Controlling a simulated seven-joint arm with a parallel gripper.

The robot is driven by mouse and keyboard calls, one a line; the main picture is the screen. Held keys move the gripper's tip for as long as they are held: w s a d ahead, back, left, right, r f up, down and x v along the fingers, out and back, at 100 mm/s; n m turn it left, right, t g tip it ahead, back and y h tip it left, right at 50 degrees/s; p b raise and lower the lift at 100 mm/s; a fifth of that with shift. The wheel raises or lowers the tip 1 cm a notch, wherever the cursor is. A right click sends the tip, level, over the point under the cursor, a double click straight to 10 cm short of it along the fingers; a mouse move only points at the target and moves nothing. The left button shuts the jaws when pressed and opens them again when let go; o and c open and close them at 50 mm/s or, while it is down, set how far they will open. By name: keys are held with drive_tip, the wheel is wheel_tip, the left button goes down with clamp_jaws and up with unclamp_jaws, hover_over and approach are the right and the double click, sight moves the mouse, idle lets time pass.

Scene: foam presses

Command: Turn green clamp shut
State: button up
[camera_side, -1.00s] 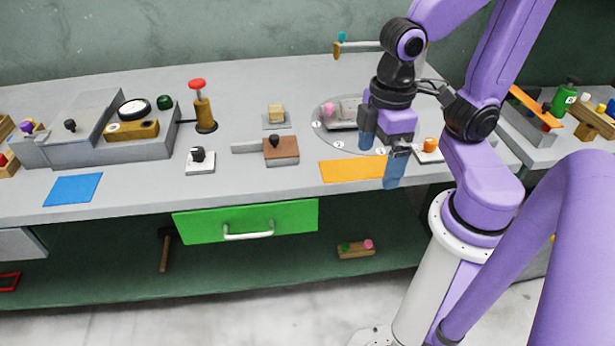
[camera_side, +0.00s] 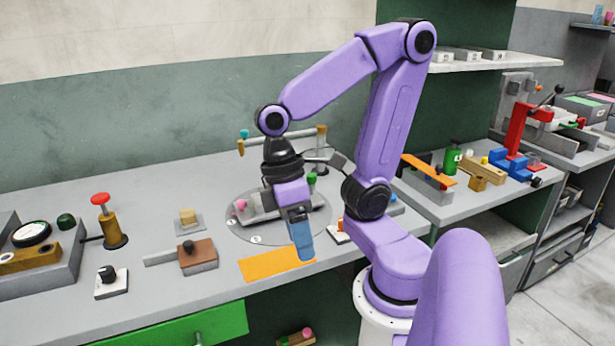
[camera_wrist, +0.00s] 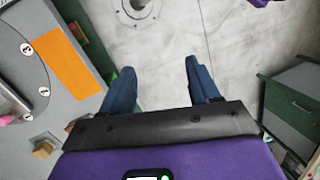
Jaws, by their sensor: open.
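A green knob (camera_side: 311,179) shows at the right end of a grey fixture (camera_side: 265,207) on a round grey disc. It may be the green clamp; its turned state is too small to tell. A pink knob (camera_side: 240,206) is at the fixture's left end. My gripper (camera_side: 304,246) points down in front of the fixture, by the right end of the orange mat, apart from the green knob. In the wrist view my gripper (camera_wrist: 161,78) is open, with nothing between its blue fingers but floor behind. My gripper and wrist hide part of the fixture.
The orange mat (camera_side: 268,265) lies near the table's front edge. A brown block with a black knob (camera_side: 198,255) and a red-topped brass post (camera_side: 110,222) stand left. A post-and-bar stand (camera_side: 283,139) rises behind my gripper. A green cylinder (camera_side: 452,157) stands on the right bench.

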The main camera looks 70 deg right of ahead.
drive_tip(key=w+d+r+m+t+y, duration=0.1)
drive_tip(key=w+d+m+t+y, duration=0.2)
drive_tip(key=w+m+y, duration=0.5)
drive_tip(key=w+d+r+m+t+y, duration=0.15)
drive_tip(key=w+m+t+y, duration=0.25)
drive_tip(key=w+m, duration=0.8)
drive_tip(key=w+d+m+t+h, duration=0.2)
drive_tip(key=d+m+t, duration=0.3)
drive_tip(key=d+m, duration=0.3)
drive_tip(key=m+t+h, duration=0.6)
drive_tip(key=m+h, duration=1.5)
drive_tip(key=m, duration=0.1)
hover_over(308, 174)
drive_tip(key=d+v, duration=0.1)
drive_tip(key=v, duration=0.6)
wheel_tip(308, 174, down, 2)
wheel_tip(308, 174, down, 15)
drive_tip(key=shift+f, duration=0.1)
drive_tip(key=shift+x, duration=3.75)
